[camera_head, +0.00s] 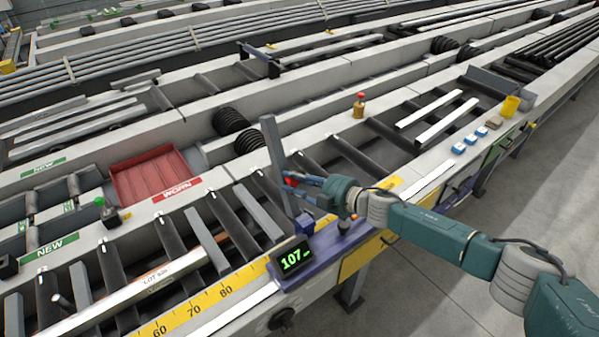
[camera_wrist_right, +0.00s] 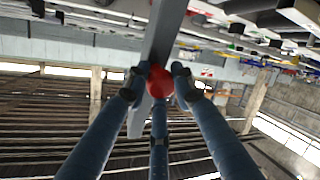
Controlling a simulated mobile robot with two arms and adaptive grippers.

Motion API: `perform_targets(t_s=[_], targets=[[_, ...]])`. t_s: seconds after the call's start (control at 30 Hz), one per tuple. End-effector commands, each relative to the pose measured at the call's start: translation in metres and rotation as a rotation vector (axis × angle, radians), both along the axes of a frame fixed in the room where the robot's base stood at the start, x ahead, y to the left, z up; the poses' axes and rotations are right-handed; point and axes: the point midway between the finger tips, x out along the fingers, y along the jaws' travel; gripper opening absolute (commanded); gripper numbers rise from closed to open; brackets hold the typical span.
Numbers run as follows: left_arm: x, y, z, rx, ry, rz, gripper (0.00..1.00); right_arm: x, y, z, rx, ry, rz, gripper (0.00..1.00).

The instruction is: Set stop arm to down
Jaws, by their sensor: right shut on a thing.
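The stop arm (camera_head: 275,150) is a grey flat bar standing nearly upright, leaning slightly, above the blue stop carriage (camera_head: 325,245) beside the rollers. A red knob (camera_head: 289,182) sits on the bar. My right gripper (camera_head: 296,181) comes in from the right and is at this knob. In the right wrist view, its fingers (camera_wrist_right: 158,78) close around the red knob (camera_wrist_right: 160,86), with the grey bar (camera_wrist_right: 165,30) running behind it. My left gripper is in neither view.
A display reading 107 (camera_head: 295,260) stands on the carriage, by the yellow scale (camera_head: 195,304). A long light bar marked LOT (camera_head: 130,290) lies across the rollers at left.

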Motion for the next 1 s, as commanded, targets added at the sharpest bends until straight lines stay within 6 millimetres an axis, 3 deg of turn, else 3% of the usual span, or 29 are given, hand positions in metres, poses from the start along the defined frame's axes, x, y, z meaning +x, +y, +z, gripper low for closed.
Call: perform_targets(t_s=[0.03,0.2,0.73,0.77,0.83,1.0], targets=[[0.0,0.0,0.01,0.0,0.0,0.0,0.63,0.002,0.006,0.008,-0.003,0.009,0.007,0.0],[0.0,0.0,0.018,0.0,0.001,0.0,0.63,0.006,0.009,0.004,-0.024,0.039,0.006,0.0],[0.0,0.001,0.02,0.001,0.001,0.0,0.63,0.008,0.011,0.0,-0.031,0.053,0.007,0.0],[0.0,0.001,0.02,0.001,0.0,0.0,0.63,0.008,0.011,0.001,-0.031,0.053,0.007,0.3],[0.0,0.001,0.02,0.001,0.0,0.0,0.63,0.008,0.01,0.0,-0.031,0.054,0.007,0.44],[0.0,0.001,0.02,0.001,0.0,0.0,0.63,0.008,0.009,-0.001,-0.034,0.053,0.004,0.44]])
